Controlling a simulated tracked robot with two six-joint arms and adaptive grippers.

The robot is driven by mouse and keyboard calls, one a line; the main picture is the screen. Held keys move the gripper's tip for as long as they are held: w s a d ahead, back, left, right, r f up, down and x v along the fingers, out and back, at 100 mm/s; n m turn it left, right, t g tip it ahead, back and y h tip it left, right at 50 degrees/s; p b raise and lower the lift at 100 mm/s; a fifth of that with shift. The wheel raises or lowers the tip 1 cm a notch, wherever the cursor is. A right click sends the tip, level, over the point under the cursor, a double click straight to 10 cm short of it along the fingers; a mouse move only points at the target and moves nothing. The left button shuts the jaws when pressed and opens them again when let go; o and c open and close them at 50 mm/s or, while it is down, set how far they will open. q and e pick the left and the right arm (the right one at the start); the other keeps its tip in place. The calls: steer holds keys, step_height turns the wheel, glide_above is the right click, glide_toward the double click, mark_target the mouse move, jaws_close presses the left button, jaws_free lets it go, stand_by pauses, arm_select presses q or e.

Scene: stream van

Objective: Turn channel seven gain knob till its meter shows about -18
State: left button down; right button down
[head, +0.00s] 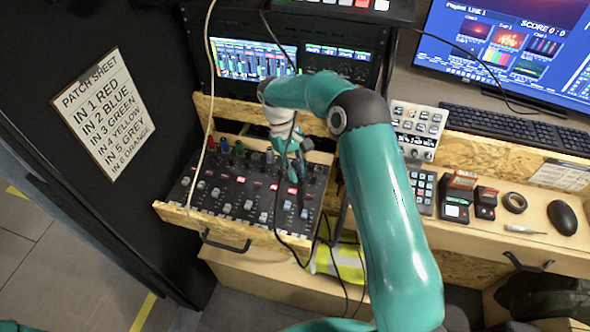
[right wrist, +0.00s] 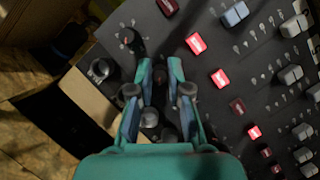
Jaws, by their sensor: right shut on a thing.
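The black mixer panel (head: 230,178) sits in a wooden drawer, with rows of knobs, red-lit buttons and faders. My right gripper (head: 293,160) is over its back right part, pointing down. In the right wrist view its two teal fingers (right wrist: 161,85) are closed around a dark knob (right wrist: 160,78), mostly hidden between them. I cannot read a channel number on it. The meter screen (head: 250,62) behind the mixer shows several green level bars, and its figures are too small to read. My left gripper is not in view.
Other knobs (right wrist: 130,38) stand close to the fingers. Loose black cables and a pale cable (head: 208,110) hang over the mixer. Coloured plugs (head: 224,145) stand along its back left. A small white button panel (head: 418,130) stands to the right. A patch sheet (head: 105,112) hangs at left.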

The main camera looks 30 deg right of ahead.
steer(key=shift+d+m+y, duration=0.1)
steer(key=shift+m+y, duration=0.3)
steer(key=shift+m, duration=0.7)
steer(key=c, duration=1.1)
jaws_free()
steer(key=shift+v, duration=5.9)
steer(key=shift+r, duration=0.15)
